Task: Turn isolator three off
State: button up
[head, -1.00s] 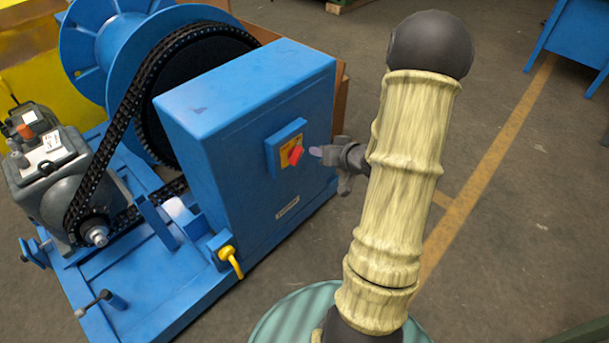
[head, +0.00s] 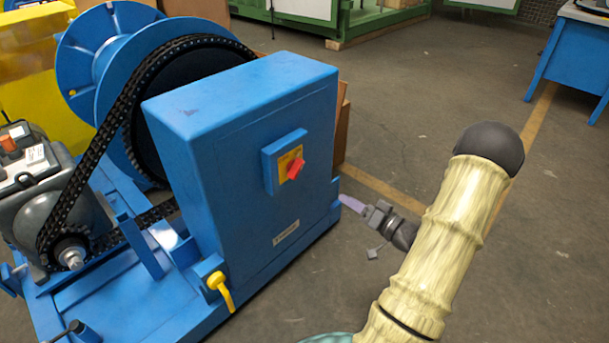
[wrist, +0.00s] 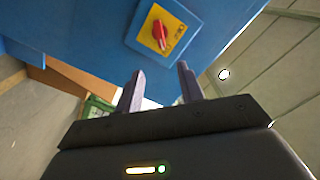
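An isolator switch with a red rotary knob (head: 295,169) on a yellow plate (head: 284,161) sits in a small blue box on the side of the blue cabinet (head: 240,130). The red knob also shows in the wrist view (wrist: 160,35), its handle roughly upright in that picture.
A chain (head: 120,110) runs round a large dark wheel beside a blue drum (head: 95,50), left of the cabinet. A yellow handle (head: 220,288) sticks out at the cabinet's lower corner. A blue desk (head: 575,50) stands far right. Floor right of the cabinet is open.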

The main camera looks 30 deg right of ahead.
aim_at(300, 170)
jog(key=b+x, duration=0.4)
jog(key=x, duration=1.2)
jog(key=shift+w+f+b, duration=0.15)
jog(key=shift+b, duration=0.25)
jog(key=shift+w+a, duration=0.25)
jog(key=shift+w, duration=0.3)
grip_shut()
